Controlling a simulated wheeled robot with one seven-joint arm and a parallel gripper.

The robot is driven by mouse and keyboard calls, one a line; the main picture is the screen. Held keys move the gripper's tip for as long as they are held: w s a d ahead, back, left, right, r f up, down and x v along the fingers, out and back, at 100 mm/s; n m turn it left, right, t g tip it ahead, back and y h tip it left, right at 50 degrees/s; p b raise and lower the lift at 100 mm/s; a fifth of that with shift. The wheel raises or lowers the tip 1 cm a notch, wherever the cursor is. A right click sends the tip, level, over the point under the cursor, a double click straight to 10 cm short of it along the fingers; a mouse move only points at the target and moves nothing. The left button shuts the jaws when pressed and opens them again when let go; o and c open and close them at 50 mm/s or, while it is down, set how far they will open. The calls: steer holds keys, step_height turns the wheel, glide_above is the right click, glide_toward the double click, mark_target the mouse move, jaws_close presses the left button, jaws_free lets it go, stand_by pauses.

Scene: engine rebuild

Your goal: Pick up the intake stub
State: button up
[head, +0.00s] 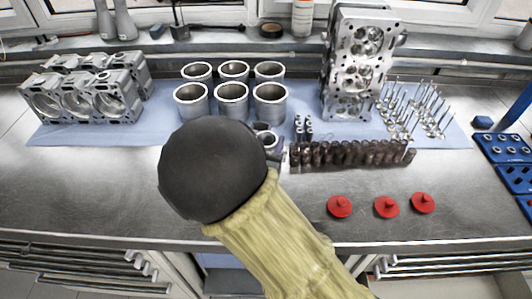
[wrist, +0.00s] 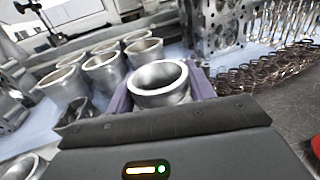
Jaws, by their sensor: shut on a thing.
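The intake stub (wrist: 160,92), a short silvery metal tube with a wide round rim, sits between the two purple-grey fingers of my gripper (wrist: 160,85) in the wrist view. The fingers are shut on its sides, and its open top faces up. In the head view, my dark rounded wrist and pale arm cover most of the gripper (head: 268,137). Only a little of the stub (head: 262,127) and a finger show past the wrist. Whether the stub touches the blue mat (head: 160,131) is hidden.
Several metal cylinder sleeves (head: 231,98) stand just behind the gripper. The cylinder head (head: 356,62) stands at the back. Red caps (head: 387,207) lie in front; the front left bench is clear.

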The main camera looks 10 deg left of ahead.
steer(key=shift+r, duration=1.15)
steer(key=shift+w, duration=0.1)
